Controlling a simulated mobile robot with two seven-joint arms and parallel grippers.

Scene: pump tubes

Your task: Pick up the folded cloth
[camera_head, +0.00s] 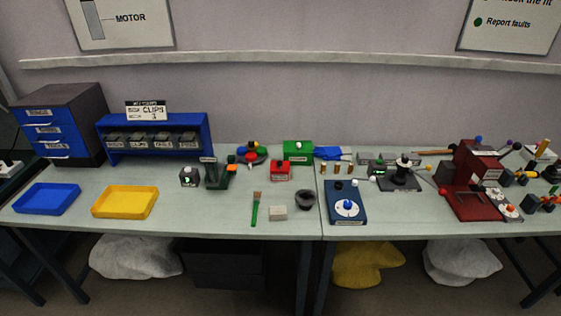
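I cannot tell for sure which thing is the folded cloth. A small flat beige-grey block (278,213) lies near the front edge of the bench, between a green-handled brush (256,208) and a dark round cup (305,201). A flat blue item (331,153), maybe fabric, lies at the back by the wall, right of a green box (298,151). Neither of my grippers is in view, and nothing is seen held.
A yellow tray (125,216) and a blue tray (47,213) lie at the left front. A blue plate with a dial (346,217) lies right of the cup. Several fixtures crowd the right end. White and yellow bags (365,265) lie under the bench (215,218).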

